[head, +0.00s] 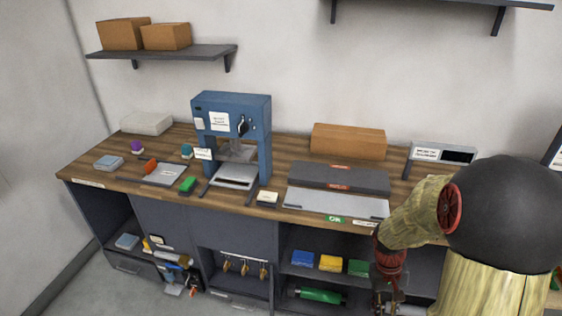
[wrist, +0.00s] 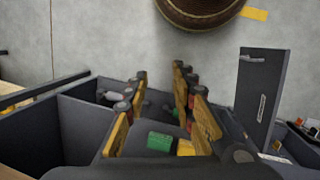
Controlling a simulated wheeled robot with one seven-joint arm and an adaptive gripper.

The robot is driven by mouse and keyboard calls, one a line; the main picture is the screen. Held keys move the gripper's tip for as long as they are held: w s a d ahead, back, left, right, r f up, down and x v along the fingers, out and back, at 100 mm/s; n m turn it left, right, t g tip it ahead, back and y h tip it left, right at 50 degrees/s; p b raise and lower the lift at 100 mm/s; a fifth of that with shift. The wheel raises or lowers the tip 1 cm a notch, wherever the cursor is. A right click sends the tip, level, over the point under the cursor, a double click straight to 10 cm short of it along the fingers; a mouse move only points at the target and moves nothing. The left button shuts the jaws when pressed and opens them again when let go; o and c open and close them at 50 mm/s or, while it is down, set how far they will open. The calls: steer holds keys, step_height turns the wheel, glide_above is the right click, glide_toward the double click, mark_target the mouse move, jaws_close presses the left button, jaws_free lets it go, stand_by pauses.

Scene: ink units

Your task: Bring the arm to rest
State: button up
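My gripper (head: 388,302) is at the lower right of the head view, low in front of the bench's open shelves, partly cut off by the bottom edge. My arm bends down to it from the right. In the wrist view my gripper (wrist: 160,85) shows its two yellowish fingers spread apart, with a clear gap and nothing held. Beyond the fingers, a green box (wrist: 160,142) and a yellow box (wrist: 186,147) show in the dark shelf.
The wooden-topped bench (head: 85,173) carries a blue press (head: 232,103), a grey tray (head: 335,201) and a brown box (head: 348,141). Blue (head: 302,259), yellow and green boxes sit on the shelf below. A dark door (wrist: 262,95) stands open in the wrist view. Floor is free at front left.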

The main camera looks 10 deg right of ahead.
steer(key=s+a+r+n+t+p, duration=0.1)
steer(key=a+r+t, duration=0.3)
steer(key=a+r, duration=0.6)
steer(key=s+a+r+n+t+y+p, duration=0.1)
steer(key=s+a+r+t, duration=0.2)
steer(key=a+r, duration=0.7)
step_height(320, 180, up, 9)
steer(key=shift+s+a+f+t+p, duration=0.2)
steer(key=shift+s+t+p, duration=0.2)
steer(key=shift+s, duration=0.25)
